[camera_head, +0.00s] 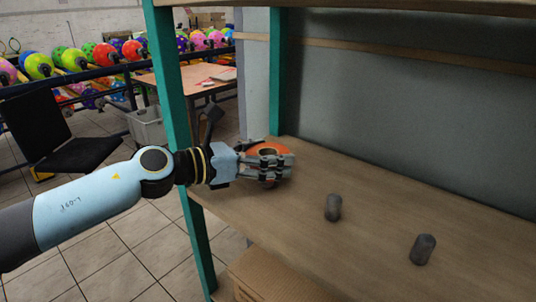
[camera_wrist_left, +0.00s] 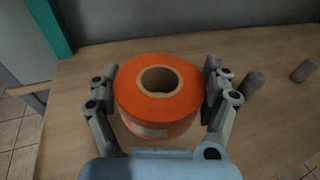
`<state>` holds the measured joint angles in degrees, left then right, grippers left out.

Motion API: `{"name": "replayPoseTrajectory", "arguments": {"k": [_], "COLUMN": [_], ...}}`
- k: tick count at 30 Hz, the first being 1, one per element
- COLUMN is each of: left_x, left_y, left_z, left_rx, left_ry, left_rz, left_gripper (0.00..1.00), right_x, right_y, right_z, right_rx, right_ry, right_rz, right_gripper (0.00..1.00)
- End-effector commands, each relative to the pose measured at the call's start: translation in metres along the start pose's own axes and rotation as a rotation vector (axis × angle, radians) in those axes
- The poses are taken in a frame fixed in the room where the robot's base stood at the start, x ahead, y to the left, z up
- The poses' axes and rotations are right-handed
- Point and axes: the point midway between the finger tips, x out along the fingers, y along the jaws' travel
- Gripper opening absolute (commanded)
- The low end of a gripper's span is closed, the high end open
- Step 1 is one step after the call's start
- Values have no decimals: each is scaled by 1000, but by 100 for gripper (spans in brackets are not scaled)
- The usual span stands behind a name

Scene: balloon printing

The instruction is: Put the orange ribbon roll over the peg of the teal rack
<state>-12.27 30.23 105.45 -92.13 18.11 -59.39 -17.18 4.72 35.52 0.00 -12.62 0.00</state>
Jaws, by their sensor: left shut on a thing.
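The orange ribbon roll (camera_head: 268,149) is at the left end of the teal rack's wooden shelf (camera_head: 380,250). My left gripper (camera_head: 270,167) is shut on it. In the left wrist view the roll (camera_wrist_left: 160,95) sits upright between the two fingers (camera_wrist_left: 160,92), its brown core hole facing up. I cannot tell whether its underside touches the shelf. Two short grey pegs stand on the shelf, a nearer one (camera_head: 333,207) to the right of the roll and another (camera_head: 423,249) farther right. Both pegs are bare. My right gripper is out of view.
Teal posts (camera_head: 175,110) rise at the shelf's left end, and an upper board (camera_head: 400,6) spans above. A cardboard box (camera_head: 265,275) is below the shelf. A black chair (camera_head: 45,130) and racks of balloons (camera_head: 105,54) are at the left. The shelf between roll and pegs is clear.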

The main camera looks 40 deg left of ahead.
Motion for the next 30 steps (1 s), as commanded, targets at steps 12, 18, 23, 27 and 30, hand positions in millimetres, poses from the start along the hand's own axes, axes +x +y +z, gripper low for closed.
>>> {"name": "replayPoseTrajectory", "arguments": {"k": [12, 18, 23, 27, 30], "left_x": [5, 6, 6, 6, 6], "left_y": [0, 0, 0, 0, 0], "left_z": [-30, -36, -37, -36, -36], "left_rx": [0, -1, 0, 0, 0], "left_ry": [0, -1, -1, -1, -1], "left_rz": [0, 0, 0, 0, 0], "left_gripper": [41, 41, 41, 41, 93], "right_x": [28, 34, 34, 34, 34], "right_y": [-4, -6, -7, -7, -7], "right_z": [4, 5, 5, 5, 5], "right_rx": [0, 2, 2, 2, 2], "right_ry": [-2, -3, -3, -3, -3], "right_rz": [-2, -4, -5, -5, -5], "right_gripper": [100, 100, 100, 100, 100]}}
